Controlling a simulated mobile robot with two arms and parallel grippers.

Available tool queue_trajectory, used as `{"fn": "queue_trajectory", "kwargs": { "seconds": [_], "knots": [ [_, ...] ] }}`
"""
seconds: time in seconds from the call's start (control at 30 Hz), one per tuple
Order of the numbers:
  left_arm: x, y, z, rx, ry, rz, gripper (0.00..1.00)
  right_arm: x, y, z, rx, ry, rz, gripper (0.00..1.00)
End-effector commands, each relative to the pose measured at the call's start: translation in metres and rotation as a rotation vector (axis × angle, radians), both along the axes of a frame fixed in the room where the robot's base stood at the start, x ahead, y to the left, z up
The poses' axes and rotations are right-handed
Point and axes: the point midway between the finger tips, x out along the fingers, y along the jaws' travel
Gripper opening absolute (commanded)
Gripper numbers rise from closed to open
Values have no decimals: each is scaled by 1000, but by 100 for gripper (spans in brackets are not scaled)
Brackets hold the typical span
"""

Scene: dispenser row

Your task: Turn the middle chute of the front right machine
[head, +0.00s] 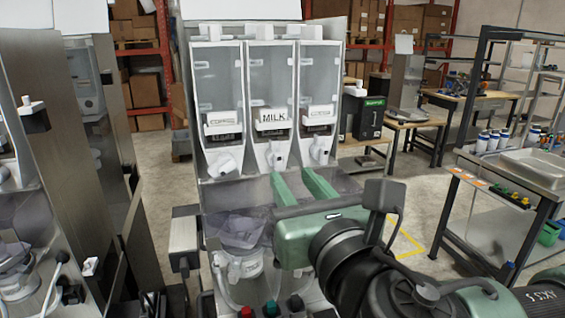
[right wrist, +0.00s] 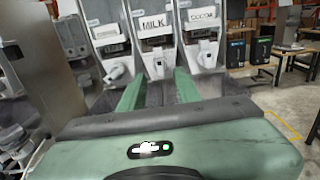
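The front right machine (head: 270,60) has three clear canisters side by side, with the middle one labelled MILK. Under it is the white middle chute (head: 276,155), which also shows in the right wrist view (right wrist: 158,68). My right gripper (head: 292,174) is open and empty, its two green fingers pointing at the machine below the chutes. In the right wrist view the middle chute appears between the fingertips (right wrist: 159,72), beyond them; no contact is visible. The left chute (head: 223,163) and right chute (head: 319,150) hang to either side. My left gripper is not in view.
A clear mixing bowl (head: 240,232) sits below the chutes, with hoses under it. Another machine (head: 20,200) and metal side panels stand close on the left. A workbench with a metal tray (head: 535,168) is at the right, with open floor before it.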

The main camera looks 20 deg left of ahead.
Motion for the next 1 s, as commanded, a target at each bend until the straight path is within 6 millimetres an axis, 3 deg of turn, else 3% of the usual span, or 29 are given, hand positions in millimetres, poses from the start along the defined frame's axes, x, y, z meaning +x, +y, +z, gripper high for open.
{"fn": "queue_trajectory", "kwargs": {
  "seconds": [0.33,0.73,0.83,0.87,1.0],
  "knots": [
    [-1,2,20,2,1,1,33,44,29,1,2,5,-1,33],
    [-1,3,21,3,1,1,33,51,35,0,3,3,1,33],
    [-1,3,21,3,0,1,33,51,35,0,3,3,1,5],
    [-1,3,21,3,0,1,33,51,35,0,3,3,1,0],
    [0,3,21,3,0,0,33,51,35,0,3,3,1,0]
  ]
}}
